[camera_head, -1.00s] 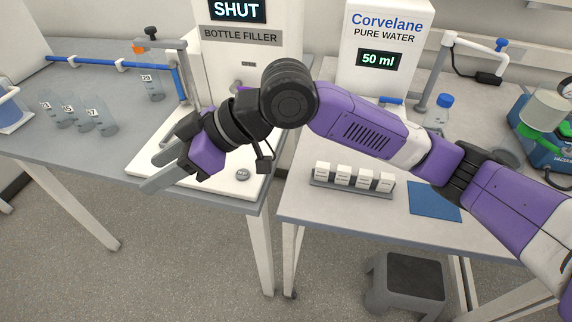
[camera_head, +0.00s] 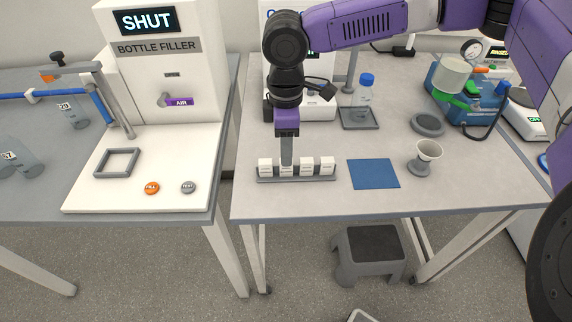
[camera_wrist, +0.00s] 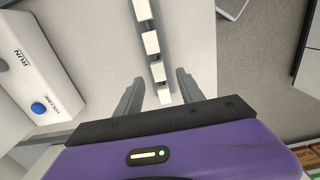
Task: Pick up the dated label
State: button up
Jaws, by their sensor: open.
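Several small white label blocks (camera_head: 306,165) stand in a row on a grey rack (camera_head: 322,178) on the right-hand bench. Their print is too small to read, so I cannot tell which is the dated label. My gripper (camera_head: 287,163) points down at the row, in line with the second block from the left, which it partly covers. In the wrist view, my gripper (camera_wrist: 160,76) is open, its two fingers apart on either side of the row. White blocks (camera_wrist: 150,42) show between and beyond the fingertips. None is visibly clasped, and how high the tips are is unclear.
A blue mat (camera_head: 373,174) lies right of the rack, with a beige cup on a stand (camera_head: 428,155) beyond it. A capped bottle (camera_head: 363,92) stands behind. The bottle filler (camera_head: 170,75) is on the left bench, across a narrow gap. A step stool (camera_head: 368,255) stands below.

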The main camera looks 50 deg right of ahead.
jog(key=shift+d+f+p, duration=0.15)
jog(key=shift+f+p, duration=0.2)
jog(key=shift+f, duration=2.3)
grip_shut()
